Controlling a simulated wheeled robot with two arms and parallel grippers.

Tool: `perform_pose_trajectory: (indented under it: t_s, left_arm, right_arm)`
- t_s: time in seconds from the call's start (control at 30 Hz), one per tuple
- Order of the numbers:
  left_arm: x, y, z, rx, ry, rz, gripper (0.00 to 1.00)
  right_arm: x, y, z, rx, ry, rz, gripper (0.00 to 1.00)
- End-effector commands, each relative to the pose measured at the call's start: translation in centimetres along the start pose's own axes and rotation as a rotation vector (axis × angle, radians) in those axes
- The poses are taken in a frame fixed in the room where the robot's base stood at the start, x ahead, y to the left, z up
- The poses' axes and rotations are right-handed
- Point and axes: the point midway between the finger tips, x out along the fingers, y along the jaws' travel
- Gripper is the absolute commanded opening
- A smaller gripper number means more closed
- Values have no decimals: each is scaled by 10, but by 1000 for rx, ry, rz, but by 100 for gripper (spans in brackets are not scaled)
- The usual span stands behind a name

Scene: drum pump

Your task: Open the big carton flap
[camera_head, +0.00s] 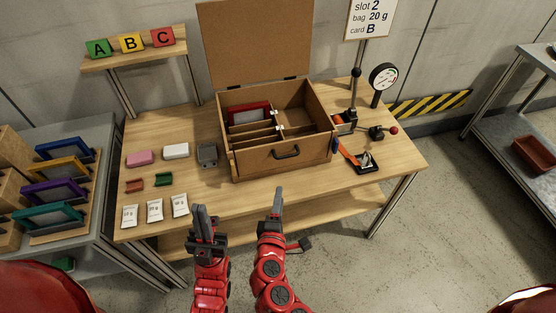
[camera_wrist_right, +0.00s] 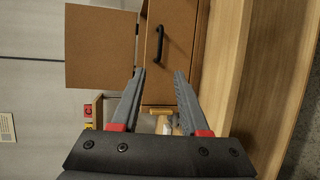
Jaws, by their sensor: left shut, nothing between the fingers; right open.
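The brown carton (camera_head: 285,150) stands on the wooden table with its top open. Its big flap (camera_head: 255,42) stands upright at the back, above the rim. Inside are dividers and a red-framed piece (camera_head: 250,114); a dark handle (camera_head: 286,152) is on the front. In the right wrist view the flap (camera_wrist_right: 100,45) and handle (camera_wrist_right: 159,42) show sideways. My left gripper (camera_head: 203,220) is shut and empty, in front of the table's front edge. My right gripper (camera_head: 277,200) is in front of the carton, apart from it; its open, empty fingers (camera_wrist_right: 160,75) show in the wrist view.
Small packets (camera_head: 155,210) and coloured blocks (camera_head: 140,157) lie left of the carton. A dial gauge (camera_head: 383,75), a sign (camera_head: 370,18) and an orange-handled tool (camera_head: 362,160) are to its right. A, B, C cards (camera_head: 131,42) stand on a shelf behind left.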

Motion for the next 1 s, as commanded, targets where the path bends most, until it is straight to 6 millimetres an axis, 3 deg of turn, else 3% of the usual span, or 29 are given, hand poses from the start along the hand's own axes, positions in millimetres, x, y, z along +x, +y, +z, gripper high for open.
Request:
perform_pose_trajectory:
  t_s: [0.17, 0.7, 1.0]
  left_arm:
    - [8, 0, -1, 0, 0, 0, 0]
    - [39, -2, -6, 0, 0, 0, 0]
    - [42, -2, -7, 0, 0, 0, 0]
  right_arm:
    - [14, 5, 2, -1, -13, 3, 45]
    - [115, 4, 3, -2, -11, 1, 45]
    - [157, 1, 1, -2, -6, 1, 45]
